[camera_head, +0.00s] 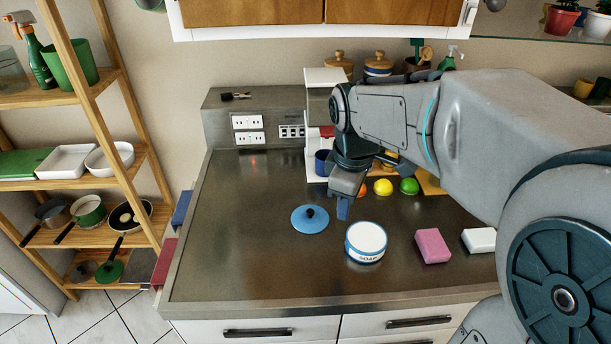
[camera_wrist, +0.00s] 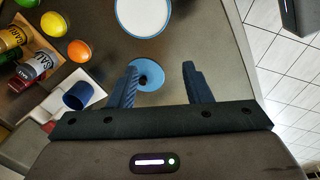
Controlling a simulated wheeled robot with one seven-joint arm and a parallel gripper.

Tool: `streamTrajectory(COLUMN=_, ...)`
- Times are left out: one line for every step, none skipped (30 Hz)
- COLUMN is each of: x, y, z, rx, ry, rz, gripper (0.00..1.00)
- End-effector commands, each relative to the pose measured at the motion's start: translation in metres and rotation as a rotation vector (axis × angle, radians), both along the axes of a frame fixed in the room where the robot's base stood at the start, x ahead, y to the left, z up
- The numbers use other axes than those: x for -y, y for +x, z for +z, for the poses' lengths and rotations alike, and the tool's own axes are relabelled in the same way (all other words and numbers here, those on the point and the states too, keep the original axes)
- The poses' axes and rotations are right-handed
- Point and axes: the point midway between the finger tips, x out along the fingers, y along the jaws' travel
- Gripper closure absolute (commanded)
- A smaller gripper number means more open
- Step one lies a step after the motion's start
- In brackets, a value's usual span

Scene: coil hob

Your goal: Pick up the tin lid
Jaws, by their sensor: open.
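The tin lid is a flat blue disc (camera_head: 302,221) with a black knob, lying on the steel counter. In the wrist view the lid (camera_wrist: 152,67) shows just beyond my fingers, nearer the left one, which overlaps its edge. My gripper (camera_head: 343,207) is open and empty, pointing down above the counter, to the right of the lid in the head view. Its two dark blue fingers also show in the wrist view (camera_wrist: 160,68).
A pink block (camera_head: 433,246) and a white block (camera_head: 479,240) lie right of the tin. A blue mug (camera_head: 322,162), a yellow ball (camera_head: 383,187) and a green ball (camera_head: 409,186) are behind. Spice jars (camera_wrist: 35,66) show in the wrist view. The counter left of the lid is clear.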

Motion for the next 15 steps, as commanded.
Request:
streamTrajectory(x=-0.008, y=0.017, z=0.002, rx=-0.024, ry=-0.014, rz=0.123, gripper=0.55)
streamTrajectory(x=-0.012, y=0.026, z=0.002, rx=-0.036, ry=-0.022, rz=0.202, gripper=0.55)
streamTrajectory(x=-0.018, y=0.037, z=0.002, rx=-0.051, ry=-0.031, rz=0.306, gripper=0.55)
streamTrajectory(x=-0.023, y=0.045, z=0.002, rx=-0.063, ry=-0.036, rz=0.382, gripper=0.55)
streamTrajectory(x=-0.027, y=0.054, z=0.001, rx=-0.073, ry=-0.04, rz=0.457, gripper=0.55)
streamTrajectory(x=-0.033, y=0.064, z=0.001, rx=-0.085, ry=-0.043, rz=0.555, gripper=0.55)
streamTrajectory(x=-0.038, y=0.071, z=0.0, rx=-0.094, ry=-0.044, rz=0.624, gripper=0.55)
streamTrajectory(x=-0.042, y=0.078, z=-0.001, rx=-0.102, ry=-0.046, rz=0.689, gripper=0.55)
streamTrajectory(x=-0.047, y=0.086, z=-0.003, rx=-0.111, ry=-0.045, rz=0.771, gripper=0.55)
streamTrajectory(x=-0.051, y=0.091, z=-0.004, rx=-0.117, ry=-0.045, rz=0.827, gripper=0.55)
streamTrajectory(x=-0.053, y=0.096, z=-0.005, rx=-0.122, ry=-0.044, rz=0.878, gripper=0.55)
streamTrajectory(x=-0.057, y=0.102, z=-0.007, rx=-0.126, ry=-0.044, rz=0.938, gripper=0.55)
streamTrajectory(x=-0.06, y=0.106, z=-0.007, rx=-0.129, ry=-0.043, rz=0.977, gripper=0.55)
streamTrajectory(x=-0.062, y=0.109, z=-0.008, rx=-0.132, ry=-0.042, rz=1.012, gripper=0.55)
streamTrajectory(x=-0.064, y=0.112, z=-0.009, rx=-0.135, ry=-0.04, rz=1.049, gripper=0.55)
